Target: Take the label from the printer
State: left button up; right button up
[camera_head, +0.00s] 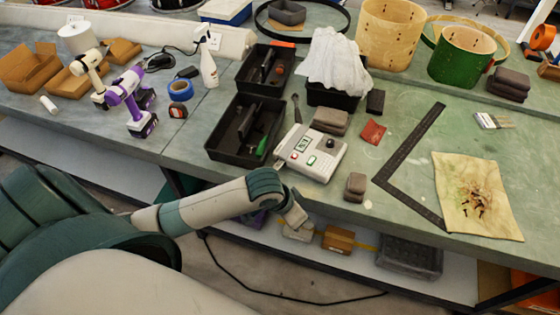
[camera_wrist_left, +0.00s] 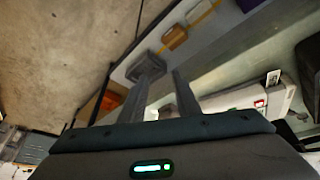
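The printer (camera_head: 318,160), a pale box with a small screen and a red button, sits near the bench's front edge. In the left wrist view the printer (camera_wrist_left: 238,98) is at the right. A small white label (camera_wrist_left: 272,78) with a dark mark stands out at its edge there; I cannot make it out clearly in the head view. My left gripper (camera_head: 298,220) is in front of the bench edge, below the printer and apart from it. In the wrist view the left gripper (camera_wrist_left: 165,88) has its two fingers apart with nothing between them. My right gripper is not in view.
Black trays (camera_head: 243,130) with tools stand left of the printer. Grey sponge blocks (camera_head: 331,120) lie behind it and another (camera_head: 355,186) to its right. A black square (camera_head: 408,155) and a stained cloth (camera_head: 477,195) lie further right. A lower shelf (camera_head: 345,268) holds boxes.

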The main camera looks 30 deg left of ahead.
pick_arm(q)
jog(key=w+a+r+n+y, duration=0.1)
jog(key=w+a+r, duration=0.2)
jog(key=a, duration=0.6)
jog(key=w+a+r+n+y, duration=0.1)
jog(key=w+a+r+n, duration=0.1)
jog(key=w+a, duration=0.6)
jog(key=shift+w+a+r+n+g, duration=0.3)
jog(key=shift+a+r+g, duration=0.1)
jog(key=shift+a+r, duration=0.2)
jog(key=shift+d, duration=0.1)
jog(key=b, duration=0.9)
send_over(278, 165)
jog(key=s, duration=0.2)
notch_tip(278, 165, down, 7)
jog(key=shift+w+r, duration=0.1)
jog(key=shift+w, duration=0.05)
jog(key=shift+w+f, duration=0.1)
jog(key=shift+f, duration=0.1)
jog(key=shift+p+x, duration=0.35)
jog(key=shift+x, duration=0.8)
